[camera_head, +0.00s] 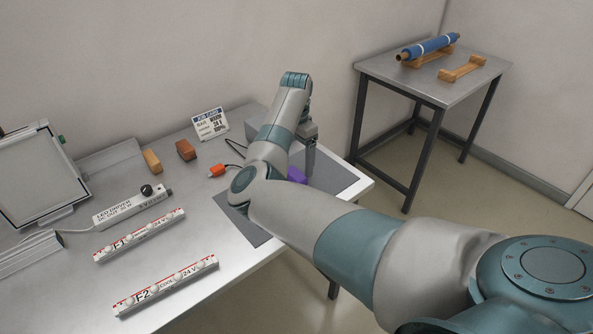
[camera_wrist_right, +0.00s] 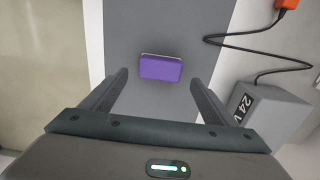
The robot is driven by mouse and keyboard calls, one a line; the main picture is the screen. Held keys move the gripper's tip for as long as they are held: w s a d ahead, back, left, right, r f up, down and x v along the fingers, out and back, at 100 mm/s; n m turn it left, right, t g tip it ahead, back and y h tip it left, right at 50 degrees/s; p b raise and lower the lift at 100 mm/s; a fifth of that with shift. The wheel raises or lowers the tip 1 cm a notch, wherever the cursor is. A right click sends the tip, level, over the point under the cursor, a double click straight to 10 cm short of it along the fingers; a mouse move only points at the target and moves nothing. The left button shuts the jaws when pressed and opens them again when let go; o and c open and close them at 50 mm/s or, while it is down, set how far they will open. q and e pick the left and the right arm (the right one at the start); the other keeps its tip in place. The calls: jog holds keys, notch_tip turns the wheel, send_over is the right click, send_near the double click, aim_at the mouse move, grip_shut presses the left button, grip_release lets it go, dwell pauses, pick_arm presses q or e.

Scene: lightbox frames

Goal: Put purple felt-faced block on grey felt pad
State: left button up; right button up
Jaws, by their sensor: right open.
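The purple felt-faced block (camera_wrist_right: 161,68) lies on the grey felt pad (camera_wrist_right: 160,24) in the right wrist view, with a pale edge along its far side. In the head view the block (camera_head: 297,175) is partly hidden behind my right arm, and the pad (camera_head: 335,173) shows on both sides of the arm. My right gripper (camera_wrist_right: 160,82) is open, with one finger on each side of the block and gaps between. Whether the fingertips are level with the block is hard to tell. My left gripper is not in view.
A grey box (camera_wrist_right: 275,112) with a black cable and orange connector (camera_head: 217,170) stands beside the pad. LED bars (camera_head: 140,235), a driver (camera_head: 132,206), two wooden blocks (camera_head: 152,161) and a job card (camera_head: 210,124) are on the table. A side table (camera_head: 440,85) holds a blue roll.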

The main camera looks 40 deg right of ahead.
aim_at(297, 172)
notch_tip(297, 172, up, 7)
jog(key=b, duration=0.1)
jog(key=shift+f, duration=0.2)
jog(key=shift+f, duration=0.1)
dwell(0.4)
